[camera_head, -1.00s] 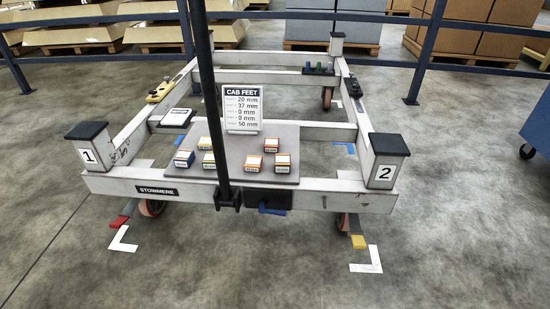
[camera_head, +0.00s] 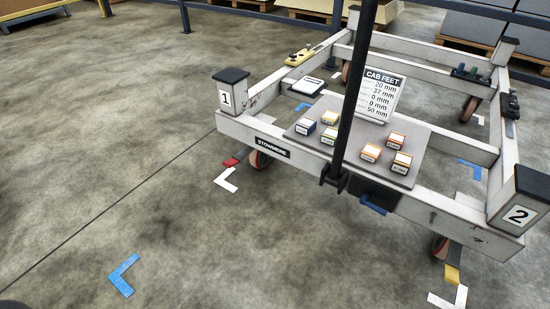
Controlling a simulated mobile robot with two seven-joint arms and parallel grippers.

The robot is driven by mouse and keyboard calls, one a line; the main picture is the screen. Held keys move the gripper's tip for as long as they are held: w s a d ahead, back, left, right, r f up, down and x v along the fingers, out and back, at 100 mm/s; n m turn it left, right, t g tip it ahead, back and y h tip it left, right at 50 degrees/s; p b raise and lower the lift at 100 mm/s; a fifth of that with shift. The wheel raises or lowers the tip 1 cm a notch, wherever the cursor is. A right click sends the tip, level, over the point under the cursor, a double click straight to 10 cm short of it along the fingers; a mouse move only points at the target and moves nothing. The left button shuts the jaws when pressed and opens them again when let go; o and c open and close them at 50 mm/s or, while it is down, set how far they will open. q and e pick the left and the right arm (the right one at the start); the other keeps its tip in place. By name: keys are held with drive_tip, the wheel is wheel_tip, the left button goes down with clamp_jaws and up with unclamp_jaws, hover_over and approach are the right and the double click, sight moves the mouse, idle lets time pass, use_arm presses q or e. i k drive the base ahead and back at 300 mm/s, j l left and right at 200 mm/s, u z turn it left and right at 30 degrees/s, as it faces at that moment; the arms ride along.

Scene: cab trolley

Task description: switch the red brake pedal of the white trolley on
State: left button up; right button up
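The white trolley (camera_head: 310,148) stands on the concrete floor in the right half of the head view, with corner posts marked 1 and 2. The red brake pedal (camera_head: 233,161) sticks out low at the wheel (camera_head: 259,160) under post 1. A yellow pedal (camera_head: 452,275) is at the wheel under post 2. Whether the red pedal is pressed down or up cannot be told at this size. Neither of my grippers shows in the view.
A dark upright pole (camera_head: 352,95) stands at the trolley's front. A tray (camera_head: 412,143) with several small boxes and a sign lies on the frame. White and blue corner marks (camera_head: 122,275) are on the floor. The floor on the left is clear.

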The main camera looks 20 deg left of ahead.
sight(231, 163)
drive_tip(key=i+j, duration=0.2)
drive_tip(key=j, duration=0.25)
drive_tip(key=i+j+u, duration=0.1)
drive_tip(key=i+j, duration=0.15)
drive_tip(key=j, duration=0.2)
drive_tip(key=i+j, duration=0.2)
drive_tip(key=j, duration=0.2)
drive_tip(key=i+l, duration=0.2)
drive_tip(key=i, duration=0.25)
drive_tip(key=u, duration=0.05)
